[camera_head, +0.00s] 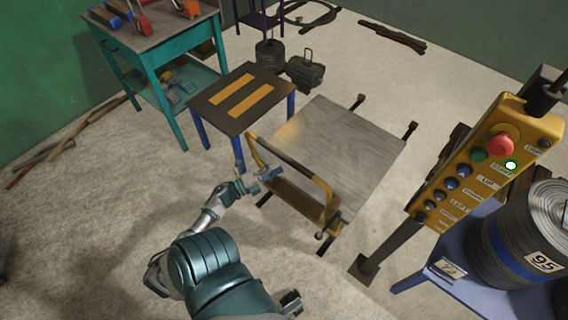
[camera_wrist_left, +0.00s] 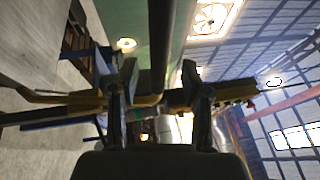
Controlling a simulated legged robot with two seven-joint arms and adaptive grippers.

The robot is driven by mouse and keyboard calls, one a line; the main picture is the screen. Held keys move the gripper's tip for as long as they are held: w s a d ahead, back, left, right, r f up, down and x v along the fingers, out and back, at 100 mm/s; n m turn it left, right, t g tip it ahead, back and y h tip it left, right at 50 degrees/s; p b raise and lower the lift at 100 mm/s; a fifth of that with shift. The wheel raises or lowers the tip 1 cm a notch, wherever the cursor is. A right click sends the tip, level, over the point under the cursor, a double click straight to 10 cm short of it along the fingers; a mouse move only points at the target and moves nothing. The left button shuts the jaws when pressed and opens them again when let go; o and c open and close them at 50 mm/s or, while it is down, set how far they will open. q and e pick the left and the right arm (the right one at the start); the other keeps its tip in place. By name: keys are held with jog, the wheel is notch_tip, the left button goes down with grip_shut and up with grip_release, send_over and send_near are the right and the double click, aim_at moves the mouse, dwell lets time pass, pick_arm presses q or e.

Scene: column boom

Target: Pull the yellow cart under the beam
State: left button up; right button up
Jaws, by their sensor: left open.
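The yellow cart has a flat grey deck (camera_head: 345,145) and a yellow push handle with a dark grip bar (camera_head: 284,158) on its near side. It stands on the floor in the middle of the head view. My left gripper (camera_head: 264,174) is open beside the left part of this handle. In the left wrist view, a dark bar (camera_wrist_left: 161,45) runs between the two spread fingers of the gripper (camera_wrist_left: 160,92); a yellow bar lies across behind them. I cannot tell whether the fingers touch the bar. I cannot make out the beam.
A dark-topped table with yellow stripes (camera_head: 213,111) stands close left of the cart. A teal workbench (camera_head: 150,42) is behind it. A yellow button panel (camera_head: 486,165) on a post and a blue stand (camera_head: 462,277) with a drum (camera_head: 520,240) are at right. Floor left is mostly clear.

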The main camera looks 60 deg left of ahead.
pick_arm(q)
jog(key=v, duration=0.8)
jog(key=shift+a, duration=0.1)
